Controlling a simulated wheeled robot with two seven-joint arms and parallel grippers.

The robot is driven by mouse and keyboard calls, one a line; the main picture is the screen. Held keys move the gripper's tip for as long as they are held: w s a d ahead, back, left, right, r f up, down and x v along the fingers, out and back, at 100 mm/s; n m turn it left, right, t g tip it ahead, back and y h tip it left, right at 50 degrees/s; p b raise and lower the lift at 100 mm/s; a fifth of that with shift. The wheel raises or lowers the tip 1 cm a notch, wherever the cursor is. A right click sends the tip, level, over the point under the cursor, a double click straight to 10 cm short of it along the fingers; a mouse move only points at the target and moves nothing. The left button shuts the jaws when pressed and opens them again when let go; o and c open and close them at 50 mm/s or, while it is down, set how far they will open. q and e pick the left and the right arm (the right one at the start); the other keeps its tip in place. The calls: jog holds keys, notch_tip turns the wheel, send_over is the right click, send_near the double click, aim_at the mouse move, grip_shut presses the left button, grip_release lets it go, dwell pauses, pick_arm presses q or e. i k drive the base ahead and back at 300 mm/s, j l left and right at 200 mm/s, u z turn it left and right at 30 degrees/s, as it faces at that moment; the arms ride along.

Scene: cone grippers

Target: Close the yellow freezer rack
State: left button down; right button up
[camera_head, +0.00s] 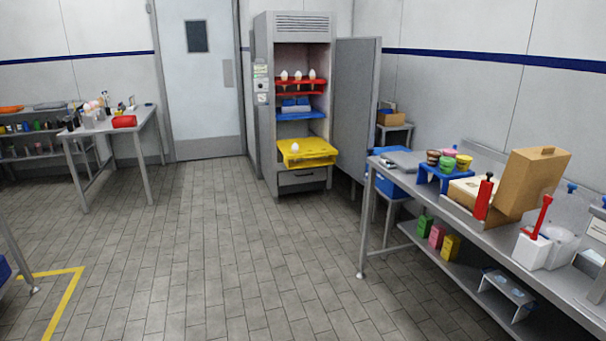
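The yellow rack (315,158) is the lowest rack in the tall grey freezer (264,100) at the back centre. It sticks out past the freezer's front. One white cone-shaped item (295,147) stands on it. Above it are a blue rack (300,116) with blue items and a red rack (300,88) with several white-topped items, both inside the cabinet. The freezer door (357,105) stands open to the right. Neither of my grippers shows in the head view.
A steel table (480,235) with cups, a cardboard box (532,182) and red-handled tools fills the right side. Another table (85,130) and shelves stand at the left. A grey door (200,90) is left of the freezer. The tiled floor (200,250) before the freezer is clear.

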aim_at(312, 146)
jog(key=i, duration=5.1)
